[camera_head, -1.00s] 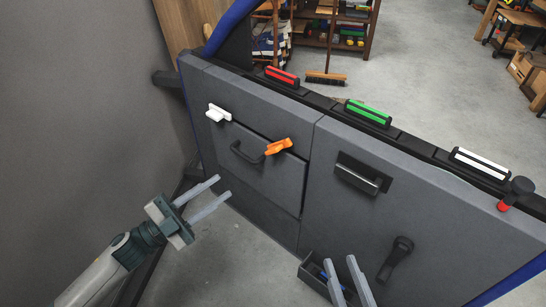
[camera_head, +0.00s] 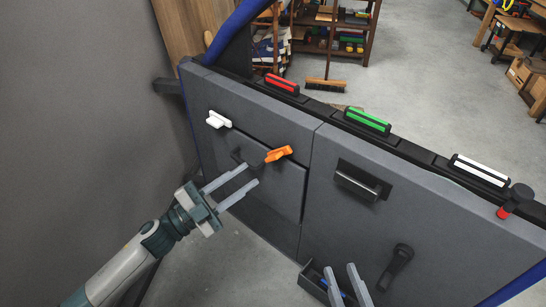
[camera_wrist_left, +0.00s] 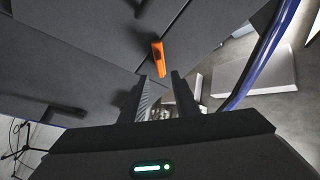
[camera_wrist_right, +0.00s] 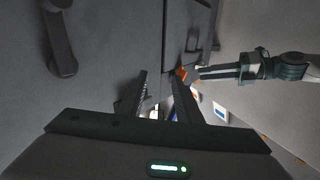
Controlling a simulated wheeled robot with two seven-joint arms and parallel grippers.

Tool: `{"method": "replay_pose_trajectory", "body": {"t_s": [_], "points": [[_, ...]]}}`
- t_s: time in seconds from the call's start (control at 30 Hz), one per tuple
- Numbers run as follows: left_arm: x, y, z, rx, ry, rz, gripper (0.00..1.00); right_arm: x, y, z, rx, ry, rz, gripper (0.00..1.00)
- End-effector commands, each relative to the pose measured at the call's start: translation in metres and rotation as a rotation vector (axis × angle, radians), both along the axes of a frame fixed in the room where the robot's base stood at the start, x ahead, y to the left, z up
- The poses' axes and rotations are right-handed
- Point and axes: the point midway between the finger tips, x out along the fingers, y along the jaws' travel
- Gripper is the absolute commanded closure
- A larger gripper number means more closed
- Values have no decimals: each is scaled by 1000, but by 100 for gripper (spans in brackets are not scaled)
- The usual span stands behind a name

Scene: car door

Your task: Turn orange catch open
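The orange catch (camera_head: 278,154) sits on the grey door panel, at the upper edge of the left compartment cover, and slants up to the right. My left gripper (camera_head: 251,174) is open and empty, below and left of the catch and apart from it. In the left wrist view the catch (camera_wrist_left: 158,58) lies just ahead of the open fingers, between their lines. In the right wrist view, part of the catch (camera_wrist_right: 182,73) shows near the left gripper's fingertips. My right gripper (camera_head: 341,268) is open and empty, low in front of the door.
A white catch (camera_head: 217,119) sits left of the orange one. A dark pull handle (camera_head: 238,155) on the cover is partly hidden by my left gripper. A recessed handle (camera_head: 360,183), a dark lever (camera_head: 396,267) and a small bin (camera_head: 312,279) are on the right.

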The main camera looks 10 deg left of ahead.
Motion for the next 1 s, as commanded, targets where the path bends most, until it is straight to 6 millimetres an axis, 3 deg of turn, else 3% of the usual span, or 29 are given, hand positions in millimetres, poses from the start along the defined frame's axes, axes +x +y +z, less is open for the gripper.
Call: {"method": "replay_pose_trajectory", "body": {"t_s": [0.5,1.0], "points": [[54,-56,22,-1,-2,-1,72,0,-1,-8,-13,42,2,69],[63,-66,25,-1,1,0,72,0,-2,-9,-14,44,1,69]]}}
